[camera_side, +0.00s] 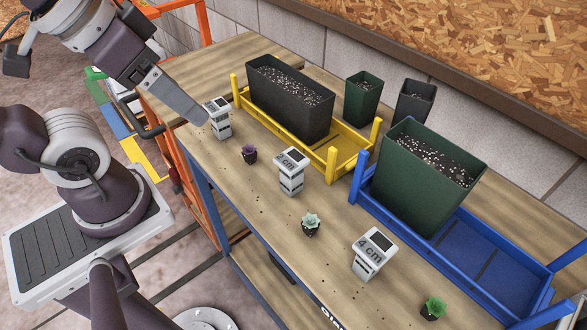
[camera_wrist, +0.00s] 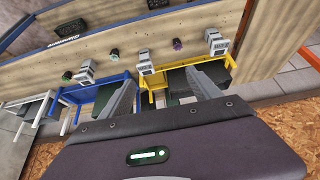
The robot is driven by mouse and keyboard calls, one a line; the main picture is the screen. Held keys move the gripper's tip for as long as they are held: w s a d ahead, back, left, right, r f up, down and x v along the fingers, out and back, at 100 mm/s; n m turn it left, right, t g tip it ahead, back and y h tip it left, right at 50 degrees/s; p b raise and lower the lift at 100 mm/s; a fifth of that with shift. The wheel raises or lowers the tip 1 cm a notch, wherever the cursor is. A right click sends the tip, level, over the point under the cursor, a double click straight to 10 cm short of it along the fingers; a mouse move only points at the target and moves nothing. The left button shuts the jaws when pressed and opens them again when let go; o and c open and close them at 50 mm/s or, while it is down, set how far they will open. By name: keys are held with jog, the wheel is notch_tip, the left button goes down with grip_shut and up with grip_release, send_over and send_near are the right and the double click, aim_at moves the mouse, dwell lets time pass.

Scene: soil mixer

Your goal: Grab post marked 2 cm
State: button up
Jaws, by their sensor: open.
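Three small grey posts stand on the wooden bench. The middle one (camera_side: 291,171) has a label that appears to read 2 cm; it stands upright in front of the yellow tray and also shows in the wrist view (camera_wrist: 146,61). The front post (camera_side: 374,253) is marked 4 cm. The far-left post (camera_side: 217,118) has a label too small to read surely. My gripper (camera_wrist: 158,92) is open and empty, with its two fingers spread. In the side view my gripper (camera_side: 200,117) is above the bench's left end, close to the far-left post and away from the middle post.
A yellow tray (camera_side: 347,165) holds a black planter (camera_side: 290,100). A blue tray (camera_side: 490,270) holds a green planter (camera_side: 415,185). Small plants stand between the posts: purple (camera_side: 249,154), pale (camera_side: 310,225) and green (camera_side: 433,307). Two pots (camera_side: 363,98) (camera_side: 413,103) stand behind.

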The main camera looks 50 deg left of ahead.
jog(key=m+g, duration=0.4)
jog(key=m, duration=0.9)
send_near(292, 157)
jog(key=shift+s+a+f, duration=0.3)
jog(key=shift+a, duration=0.3)
jog(key=shift+s+a+f, duration=0.25)
jog(key=shift+a, duration=0.3)
jog(key=f+m, duration=0.1)
jog(key=f, duration=0.1)
jog(key=w+d+f+m+g, duration=0.1)
jog(key=f+m, duration=0.1)
jog(key=w+d+f+m, duration=0.1)
jog(key=f, duration=0.2)
jog(key=shift+w+d+m+g, duration=0.15)
jog(key=shift+w+m+g, duration=0.1)
jog(key=shift+m+g, duration=0.05)
notch_tip(292, 157, down, 7)
jog(key=shift+s+d+f, duration=0.1)
jog(key=shift+s, duration=0.05)
jog(key=c, duration=1.5)
